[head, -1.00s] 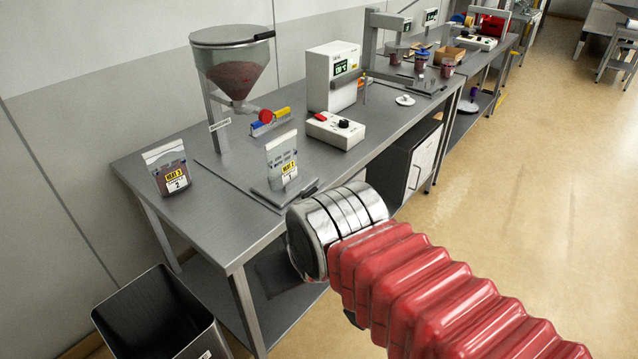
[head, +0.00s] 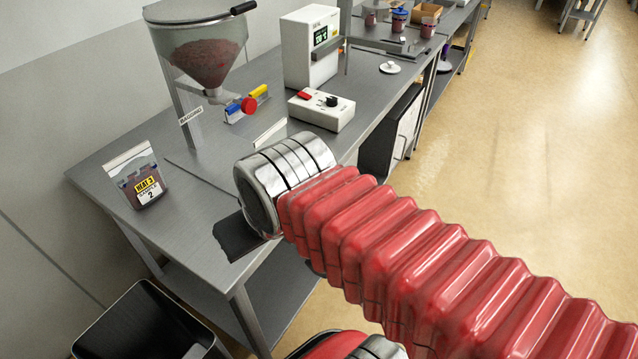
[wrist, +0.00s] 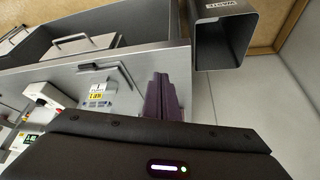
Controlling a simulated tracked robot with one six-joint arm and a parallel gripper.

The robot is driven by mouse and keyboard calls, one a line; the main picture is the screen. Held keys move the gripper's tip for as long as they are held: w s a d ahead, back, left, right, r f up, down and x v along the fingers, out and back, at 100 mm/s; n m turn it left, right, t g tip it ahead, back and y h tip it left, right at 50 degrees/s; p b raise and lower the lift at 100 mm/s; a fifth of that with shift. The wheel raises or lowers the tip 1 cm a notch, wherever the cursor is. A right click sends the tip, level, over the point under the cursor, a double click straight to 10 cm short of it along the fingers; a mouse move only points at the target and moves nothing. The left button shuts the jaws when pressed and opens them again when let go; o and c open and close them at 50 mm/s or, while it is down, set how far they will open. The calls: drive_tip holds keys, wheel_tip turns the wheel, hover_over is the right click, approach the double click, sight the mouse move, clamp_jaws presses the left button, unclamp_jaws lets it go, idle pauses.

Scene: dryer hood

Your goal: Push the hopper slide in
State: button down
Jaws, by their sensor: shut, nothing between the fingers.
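The hopper (head: 205,60) is a clear cone of dark red granules on a grey post at the back left of the bench in the head view. The hopper slide's round red knob (head: 249,104) sticks out to the right below the cone's outlet. My gripper shows in the wrist view (wrist: 160,85) as dark purple fingers held together with nothing between them. In the head view my arm covers most of it, in front of the bench's near edge and well apart from the knob. The hopper is not visible in the wrist view.
A pouch marked 2 (head: 138,178) stands left on the bench (head: 185,225). A pouch marked 1 (wrist: 97,92) is mostly behind my arm in the head view. A white control box (head: 321,109) and display unit (head: 310,45) stand right of the hopper. A waste bin (head: 140,325) is at lower left.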

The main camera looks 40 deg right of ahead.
idle(0.4)
drive_tip(key=w+d+f+m+y, duration=0.25)
drive_tip(key=d+m, duration=0.25)
drive_tip(key=m, duration=0.4)
drive_tip(key=w+d+f+m+y, duration=0.1)
drive_tip(key=w+d+f+m, duration=0.15)
drive_tip(key=d+m, duration=0.45)
drive_tip(key=s+d+f+m+t, duration=0.1)
drive_tip(key=s+d+m+t, duration=0.1)
drive_tip(key=d+m, duration=0.6)
drive_tip(key=s+d+f+m+t, duration=0.2)
drive_tip(key=d+m, duration=0.6)
drive_tip(key=shift+s+d+f, duration=0.15)
drive_tip(key=shift+s+f, duration=0.1)
drive_tip(key=shift+f, duration=0.05)
